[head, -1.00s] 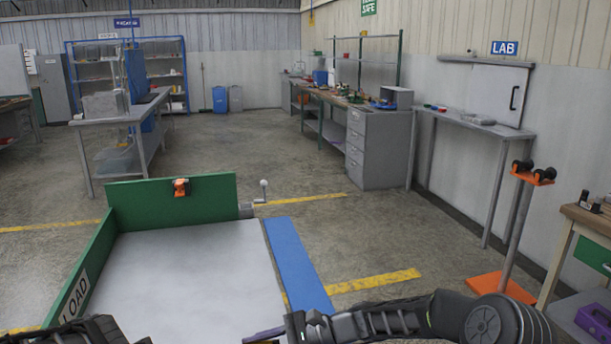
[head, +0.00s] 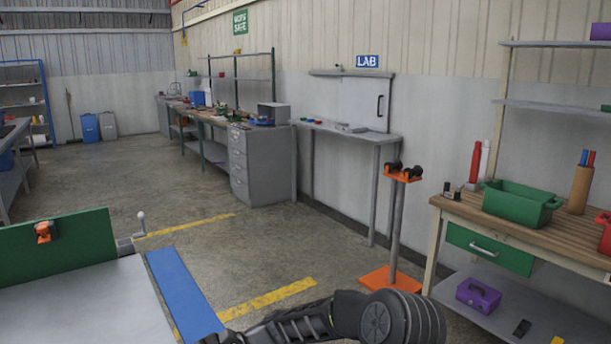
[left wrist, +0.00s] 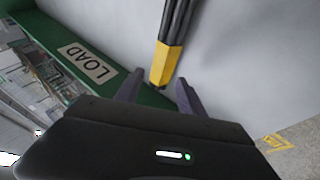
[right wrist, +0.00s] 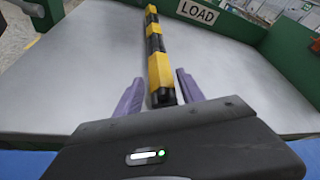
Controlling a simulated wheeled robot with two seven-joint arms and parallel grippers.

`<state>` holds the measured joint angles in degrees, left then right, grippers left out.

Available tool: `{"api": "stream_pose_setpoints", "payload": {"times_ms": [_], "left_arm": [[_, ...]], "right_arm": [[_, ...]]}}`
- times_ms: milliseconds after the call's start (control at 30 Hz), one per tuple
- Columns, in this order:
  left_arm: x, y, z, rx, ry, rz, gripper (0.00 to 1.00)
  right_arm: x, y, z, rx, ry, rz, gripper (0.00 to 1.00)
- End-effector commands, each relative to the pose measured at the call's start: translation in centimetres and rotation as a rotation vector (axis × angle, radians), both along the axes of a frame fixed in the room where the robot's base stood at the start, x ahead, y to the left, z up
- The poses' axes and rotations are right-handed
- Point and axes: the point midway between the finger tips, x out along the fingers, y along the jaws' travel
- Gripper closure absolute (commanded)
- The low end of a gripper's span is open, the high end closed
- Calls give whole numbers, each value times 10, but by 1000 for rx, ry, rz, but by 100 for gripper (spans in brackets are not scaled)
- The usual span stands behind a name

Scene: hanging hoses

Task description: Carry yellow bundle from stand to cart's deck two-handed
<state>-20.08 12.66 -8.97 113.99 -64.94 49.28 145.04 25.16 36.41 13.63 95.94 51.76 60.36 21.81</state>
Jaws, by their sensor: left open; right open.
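The bundle, black with yellow bands, lies across the cart's grey deck (head: 75,310); it shows in the right wrist view (right wrist: 156,62) and, by one yellow end, in the left wrist view (left wrist: 165,65). My left gripper (left wrist: 158,88) is open, its fingers either side of that end with gaps. My right gripper (right wrist: 157,90) is open, its fingers either side of the near yellow band. The head view does not show the bundle. The stand (head: 395,230), with an orange top and base, stands right of the cart, its top cradles empty.
The cart has green walls (head: 60,248) and a blue strip (head: 183,290) along its side. A workbench (head: 500,215) with a green bin (head: 522,202) stands at right. A grey side table (head: 350,133) is against the wall. Floor between cart and stand is clear.

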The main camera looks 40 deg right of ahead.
Motion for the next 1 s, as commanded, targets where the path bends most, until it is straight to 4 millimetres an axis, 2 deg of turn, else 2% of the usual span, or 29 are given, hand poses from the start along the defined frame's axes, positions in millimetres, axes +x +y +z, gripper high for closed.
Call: {"api": "stream_pose_setpoints", "payload": {"times_ms": [33, 300, 467, 800, 1000], "left_arm": [[0, 0, 0, 0, 0, 0, 50], [0, 0, 0, 0, 0, 0, 28], [0, 0, 0, 0, 0, 0, 28], [0, 0, 0, 0, 0, 0, 28], [0, 0, 0, 0, 0, 0, 28]], "right_arm": [[0, 0, 0, 0, -1, 0, 54], [0, 1, 0, 1, -1, 1, 54], [0, 1, 1, 1, -1, 1, 54], [0, 1, 0, 1, -1, 1, 28], [0, 1, 0, 1, -1, 1, 28]]}}
